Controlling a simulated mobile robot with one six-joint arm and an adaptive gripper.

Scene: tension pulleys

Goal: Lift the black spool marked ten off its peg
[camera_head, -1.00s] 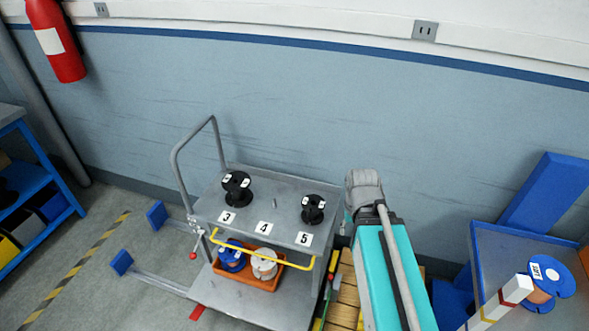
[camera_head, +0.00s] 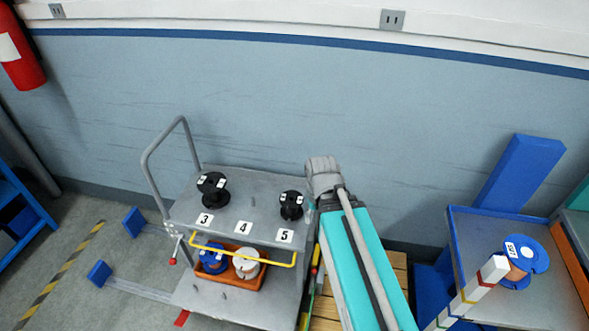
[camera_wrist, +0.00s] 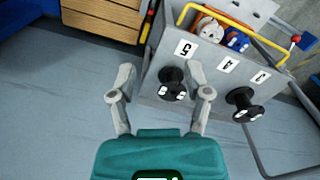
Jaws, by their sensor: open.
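Two black spools stand on the top of a grey cart (camera_head: 262,185). One is at the label 3 (camera_head: 212,188) and the other at the label 5 (camera_head: 291,205). Both have small white marks on top, too small to read for a ten. In the wrist view my gripper (camera_wrist: 161,78) is open and empty. The spool at 5 (camera_wrist: 172,84) shows between the fingers, closer to the right finger; whether it is level with them I cannot tell. The spool at 3 (camera_wrist: 243,104) is to the right, outside the fingers.
A bare peg stands at the label 4 (camera_head: 243,228). A yellow bar (camera_head: 245,252) crosses the cart's front, above an orange bin (camera_head: 232,276) with blue and white spools. A grey handle (camera_head: 150,165) rises at the left. A blue spool (camera_head: 525,258) sits on the right table.

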